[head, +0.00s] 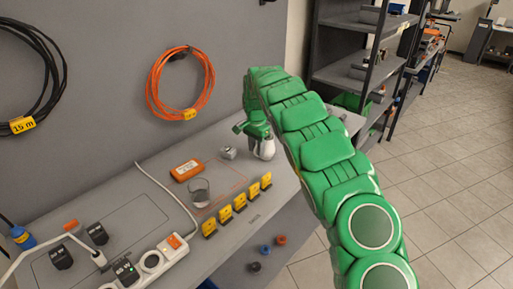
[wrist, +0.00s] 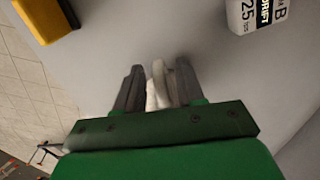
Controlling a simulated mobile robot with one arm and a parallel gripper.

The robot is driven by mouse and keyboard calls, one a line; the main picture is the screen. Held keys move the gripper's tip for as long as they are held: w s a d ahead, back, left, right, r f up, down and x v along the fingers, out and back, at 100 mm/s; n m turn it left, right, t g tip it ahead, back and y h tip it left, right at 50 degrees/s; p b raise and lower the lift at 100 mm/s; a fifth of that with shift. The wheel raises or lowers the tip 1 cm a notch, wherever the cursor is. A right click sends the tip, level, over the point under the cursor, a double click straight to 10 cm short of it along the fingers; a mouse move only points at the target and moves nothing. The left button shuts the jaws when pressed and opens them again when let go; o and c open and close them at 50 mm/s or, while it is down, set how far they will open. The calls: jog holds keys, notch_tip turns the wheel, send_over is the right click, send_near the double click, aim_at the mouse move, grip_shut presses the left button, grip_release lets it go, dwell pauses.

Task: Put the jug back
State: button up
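The white jug (head: 265,149) is at the right part of the grey worktop, directly below my gripper (head: 258,132). In the wrist view the pale jug (wrist: 159,86) shows between the two dark fingers of my gripper (wrist: 160,88), which close in on it from both sides. Most of its body is hidden by the gripper, and I cannot tell whether its base touches the worktop. A thin red outline (head: 233,205) is marked on the worktop, left of the jug.
Several yellow tags (head: 240,202) line the front edge. A white power strip (head: 150,262) lies front left. Shelves (head: 352,70) stand behind my arm.

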dwell(0.3)
notch_tip(320, 180, up, 12)
jog(key=shift+r, duration=0.1)
dwell(0.5)
